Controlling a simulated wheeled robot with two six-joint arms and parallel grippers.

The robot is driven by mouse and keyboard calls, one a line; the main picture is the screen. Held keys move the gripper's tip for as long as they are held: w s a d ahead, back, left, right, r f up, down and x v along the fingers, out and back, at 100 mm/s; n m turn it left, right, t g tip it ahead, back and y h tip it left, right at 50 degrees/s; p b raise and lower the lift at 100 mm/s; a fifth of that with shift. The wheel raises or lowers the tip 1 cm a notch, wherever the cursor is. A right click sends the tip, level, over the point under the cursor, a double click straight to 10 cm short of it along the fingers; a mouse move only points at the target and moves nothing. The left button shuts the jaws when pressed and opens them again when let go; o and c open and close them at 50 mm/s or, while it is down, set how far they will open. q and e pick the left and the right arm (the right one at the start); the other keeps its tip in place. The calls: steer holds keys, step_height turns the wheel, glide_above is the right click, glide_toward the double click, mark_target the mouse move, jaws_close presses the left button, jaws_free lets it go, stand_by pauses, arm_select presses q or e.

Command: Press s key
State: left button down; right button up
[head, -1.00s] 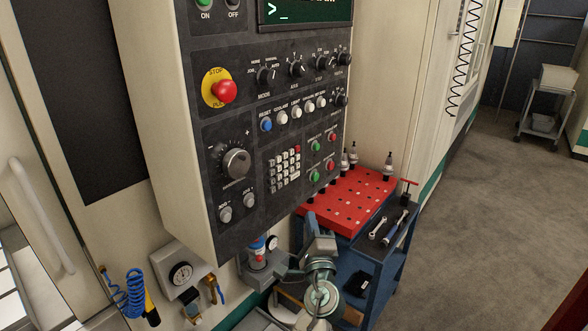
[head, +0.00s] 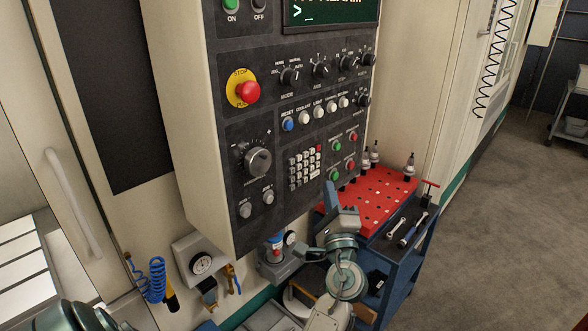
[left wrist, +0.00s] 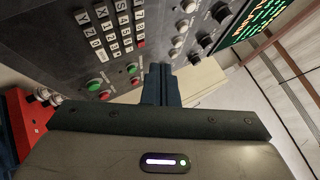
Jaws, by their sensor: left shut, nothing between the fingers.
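The keypad (head: 305,168) is a block of small white keys with a red one at its upper right, on the dark control panel. My left gripper (head: 331,192) is shut and empty, below and to the right of the keypad, pointing up. In the left wrist view its dark blue fingers (left wrist: 160,82) are together, to the right of the keypad. Contact with the panel is not visible. My right gripper is not in view.
A red emergency stop button (head: 247,93), a row of push buttons (head: 317,111) and green and red buttons (head: 336,146) surround the keypad. A blue cart with a red top (head: 375,197) stands behind the gripper. Open floor (head: 490,220) lies to the right.

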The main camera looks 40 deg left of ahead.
mark_target(292, 170)
arm_select(q)
steer(key=a+p, duration=0.2)
steer(key=a, duration=0.5)
steer(key=shift+w+a, duration=0.25)
steer(key=shift+a, duration=0.05)
stand_by(1.1)
steer(key=shift+a, duration=0.1)
stand_by(0.5)
steer(key=shift+a, duration=0.35)
